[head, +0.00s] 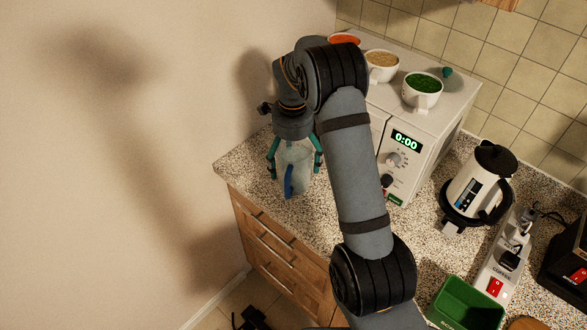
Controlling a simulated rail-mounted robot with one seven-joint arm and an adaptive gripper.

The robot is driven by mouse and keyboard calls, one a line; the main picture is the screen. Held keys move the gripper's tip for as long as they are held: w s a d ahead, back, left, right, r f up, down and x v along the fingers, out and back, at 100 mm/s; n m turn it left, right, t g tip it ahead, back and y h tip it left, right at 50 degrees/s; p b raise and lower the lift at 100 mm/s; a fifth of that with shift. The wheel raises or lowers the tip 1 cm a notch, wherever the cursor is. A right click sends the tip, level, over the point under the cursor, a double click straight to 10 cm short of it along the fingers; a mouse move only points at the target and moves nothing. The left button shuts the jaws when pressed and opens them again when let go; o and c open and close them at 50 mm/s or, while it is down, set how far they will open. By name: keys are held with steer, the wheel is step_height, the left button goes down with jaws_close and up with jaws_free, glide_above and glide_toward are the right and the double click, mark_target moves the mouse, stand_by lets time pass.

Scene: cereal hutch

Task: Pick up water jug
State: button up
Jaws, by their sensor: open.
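The water jug (298,163) is pale and translucent with a blue handle (289,180). It stands on the speckled counter at its left end, in front of the microwave. My gripper (294,160) points down over the jug from above. Its teal fingers are open, one on each side of the jug's upper part. I cannot tell whether the fingers touch the jug. The jug's top is hidden under my gripper.
A microwave (425,122) stands close to the right of the jug, partly behind my arm, with several bowls on top. A kettle (477,188), a power strip (503,257) and a green bin (466,306) are further right. The wall is close on the left.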

step_height(320, 180, down, 2)
steer(key=shift+a, duration=0.1)
steer(key=c, duration=2.1)
